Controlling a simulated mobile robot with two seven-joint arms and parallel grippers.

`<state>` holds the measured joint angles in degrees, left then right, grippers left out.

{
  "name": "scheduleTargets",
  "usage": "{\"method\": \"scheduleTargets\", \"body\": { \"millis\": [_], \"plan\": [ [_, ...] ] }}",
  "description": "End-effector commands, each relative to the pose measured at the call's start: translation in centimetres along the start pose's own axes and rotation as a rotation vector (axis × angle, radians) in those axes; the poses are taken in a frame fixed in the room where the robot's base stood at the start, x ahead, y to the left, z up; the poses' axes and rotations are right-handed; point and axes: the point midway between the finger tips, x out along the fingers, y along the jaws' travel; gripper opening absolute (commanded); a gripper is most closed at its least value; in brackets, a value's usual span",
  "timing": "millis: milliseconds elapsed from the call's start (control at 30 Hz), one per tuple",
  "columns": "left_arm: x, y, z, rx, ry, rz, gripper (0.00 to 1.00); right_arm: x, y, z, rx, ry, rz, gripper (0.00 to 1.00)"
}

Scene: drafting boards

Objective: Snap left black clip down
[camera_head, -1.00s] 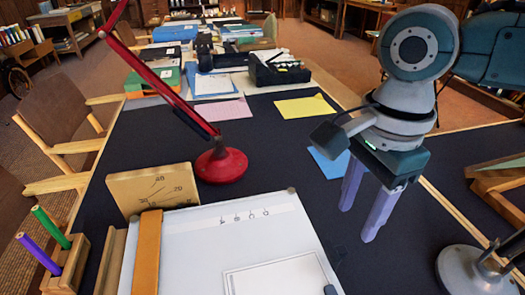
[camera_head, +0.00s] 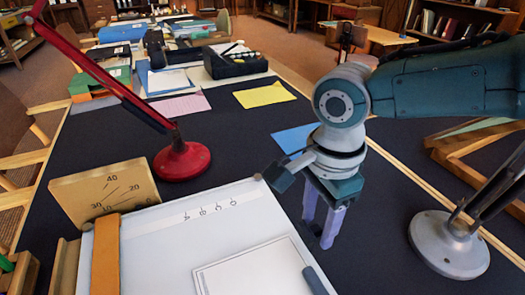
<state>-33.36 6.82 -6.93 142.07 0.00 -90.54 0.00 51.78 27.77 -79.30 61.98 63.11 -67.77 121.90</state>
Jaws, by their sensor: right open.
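A white drawing board (camera_head: 170,225) lies on the dark table at the front, with a smaller framed sheet (camera_head: 255,270) on it. An orange bar (camera_head: 105,255) runs along the board's left side. A dark grey piece (camera_head: 314,281) sits at the smaller sheet's right edge; I cannot tell if it is a clip. I cannot make out a left black clip. My right gripper (camera_head: 318,230) is open and empty, its two purple fingers pointing down just right of the board's upper right edge. My left gripper is not in view.
A red lamp (camera_head: 182,160) stands behind the board, with a tan angled block (camera_head: 105,190) at the board's upper left. A grey lamp base (camera_head: 448,245) stands right of my gripper. Blue paper (camera_head: 296,138) and yellow paper (camera_head: 264,95) lie behind. Dark tabletop between is clear.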

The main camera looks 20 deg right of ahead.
Motion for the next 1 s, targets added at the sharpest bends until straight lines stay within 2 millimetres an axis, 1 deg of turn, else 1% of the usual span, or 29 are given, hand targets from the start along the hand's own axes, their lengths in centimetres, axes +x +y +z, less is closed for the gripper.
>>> {"method": "scheduleTargets", "body": {
  "millis": [67,100,500,567,1000],
  "plan": [
    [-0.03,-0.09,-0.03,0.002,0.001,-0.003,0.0,-0.03,0.01,0.01,0.0,0.0,0.0,0.53],
    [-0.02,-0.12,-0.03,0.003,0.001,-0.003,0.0,-0.03,0.01,0.0,0.0,0.0,0.0,0.5],
    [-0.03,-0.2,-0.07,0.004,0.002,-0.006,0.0,-0.05,0.02,-0.01,0.0,0.0,0.001,0.05],
    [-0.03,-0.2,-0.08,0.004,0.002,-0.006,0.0,-0.05,0.02,-0.01,0.0,0.0,0.001,0.0],
    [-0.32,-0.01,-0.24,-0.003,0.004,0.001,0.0,-0.14,0.07,0.04,0.001,0.005,0.003,0.0]
  ]
}}
